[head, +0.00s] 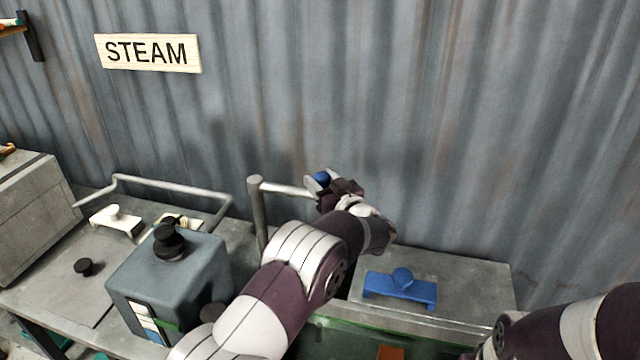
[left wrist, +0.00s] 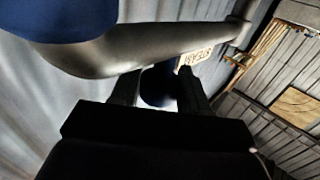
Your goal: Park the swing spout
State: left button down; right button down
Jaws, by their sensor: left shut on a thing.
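The swing spout (head: 287,189) is a grey pipe that reaches right from an upright post (head: 257,215) in front of the corrugated wall. A blue knob (head: 321,178) is at its outer end. My left gripper (head: 324,186) is at that end and shut on the knob. In the left wrist view the spout pipe (left wrist: 140,52) crosses above the fingers, and a dark blue piece of the knob (left wrist: 158,88) sits between the fingertips (left wrist: 158,92). My left forearm hides part of the area below the spout. My right arm enters at lower right, its gripper out of view.
A grey-blue box (head: 170,275) with a black knob stands left of my left arm. A blue handled piece (head: 400,287) lies on the grey top at right. A bent rail (head: 160,188) and a white handled piece (head: 116,220) are at left. A STEAM sign (head: 148,53) hangs above.

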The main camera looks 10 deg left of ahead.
pick_arm(q)
jog(key=shift+r, duration=0.15)
jog(key=c, duration=0.7)
grip_release()
jog(key=shift+c, duration=0.2)
jog(key=shift+o, duration=0.5)
jog(key=shift+w, duration=0.2)
jog(key=b+v, duration=0.4)
jog(key=v, duration=0.8)
jog(key=shift+s+d+b, duration=0.2)
jog(key=shift+s+b, duration=0.05)
jog(key=shift+b, duration=0.15)
